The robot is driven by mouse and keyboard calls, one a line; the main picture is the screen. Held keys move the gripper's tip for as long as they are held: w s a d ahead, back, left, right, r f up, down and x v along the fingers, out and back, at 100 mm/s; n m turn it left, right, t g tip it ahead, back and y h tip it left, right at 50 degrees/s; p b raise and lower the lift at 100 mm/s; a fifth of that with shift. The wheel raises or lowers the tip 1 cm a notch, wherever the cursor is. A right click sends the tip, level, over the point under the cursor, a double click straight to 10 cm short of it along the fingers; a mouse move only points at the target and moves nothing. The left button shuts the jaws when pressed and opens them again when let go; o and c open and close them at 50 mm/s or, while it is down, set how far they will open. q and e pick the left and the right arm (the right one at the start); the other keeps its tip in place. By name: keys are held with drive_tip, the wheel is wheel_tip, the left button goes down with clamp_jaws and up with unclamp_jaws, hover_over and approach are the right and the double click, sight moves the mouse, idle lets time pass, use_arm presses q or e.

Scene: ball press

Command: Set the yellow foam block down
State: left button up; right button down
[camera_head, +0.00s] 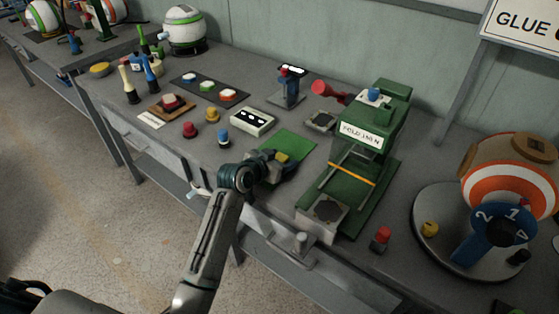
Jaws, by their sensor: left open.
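The yellow foam block (282,158) shows as a small yellow patch over the green mat (297,143) near the middle of the table. My left gripper (281,165) is at the mat's near edge, right at the block. Its jaws are open, with the block at or between the fingertips. The gripper hides part of the block and the mat, and I cannot tell whether the fingers touch the block. My right gripper is out of view.
A white box with black dots (252,121) and red, yellow and blue knobs (223,138) lie to the left. A striped ball machine (510,175) stands at far right.

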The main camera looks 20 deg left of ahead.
use_arm(q)
drive_tip(key=c, duration=1.1)
